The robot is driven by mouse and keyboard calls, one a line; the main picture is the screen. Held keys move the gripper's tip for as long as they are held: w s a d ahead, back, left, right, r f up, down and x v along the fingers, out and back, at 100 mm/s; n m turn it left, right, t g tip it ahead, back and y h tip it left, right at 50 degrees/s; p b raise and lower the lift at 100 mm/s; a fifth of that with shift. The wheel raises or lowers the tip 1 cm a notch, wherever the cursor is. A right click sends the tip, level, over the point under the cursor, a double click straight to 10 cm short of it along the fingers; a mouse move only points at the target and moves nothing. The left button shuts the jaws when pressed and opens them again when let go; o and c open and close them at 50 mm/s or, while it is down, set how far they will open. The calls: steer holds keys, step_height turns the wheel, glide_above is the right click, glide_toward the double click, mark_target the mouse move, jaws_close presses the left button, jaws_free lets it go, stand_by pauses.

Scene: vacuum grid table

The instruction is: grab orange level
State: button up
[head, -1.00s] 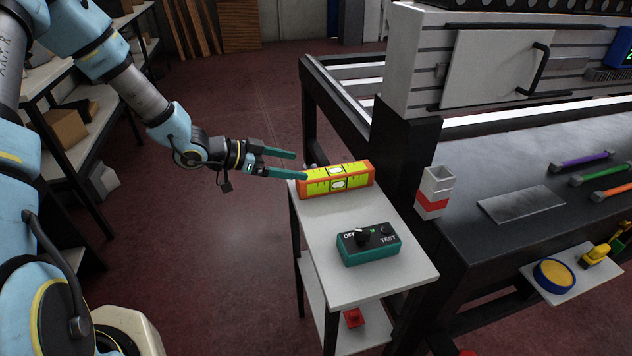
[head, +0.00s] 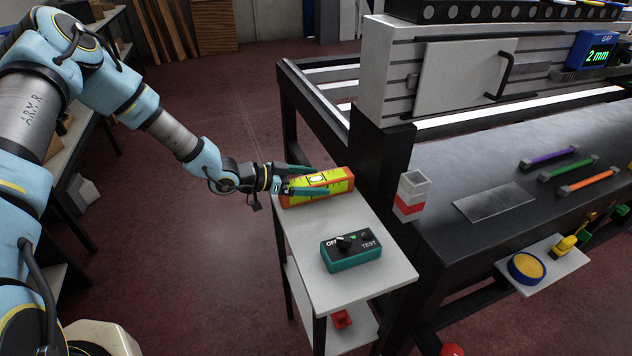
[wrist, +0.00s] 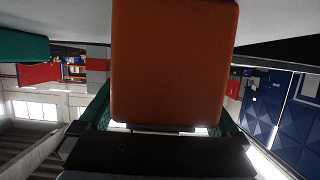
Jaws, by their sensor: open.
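The orange level (head: 341,182), with orange ends and yellow-green sides, lies on the far end of the small white side table (head: 375,284). My gripper (head: 312,181) is open, with its green fingers reaching along the level, one on the far side and one on the near side. In the wrist view the level's orange end (wrist: 174,62) fills the middle and sits between the two open fingers (wrist: 165,115). I cannot tell whether either finger touches it.
A teal test box (head: 350,250) with a knob sits nearer on the same side table. A grey and red holder (head: 411,196) is at the corner of the dark workbench (head: 460,235) to the right. Purple, green and orange handles lie on the bench. Open floor is to the left.

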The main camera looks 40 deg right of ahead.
steer(key=shift+s+d+f, duration=0.2)
steer(key=shift+d, duration=0.3)
jaws_close()
stand_by(0.5)
steer(key=shift+r, duration=0.1)
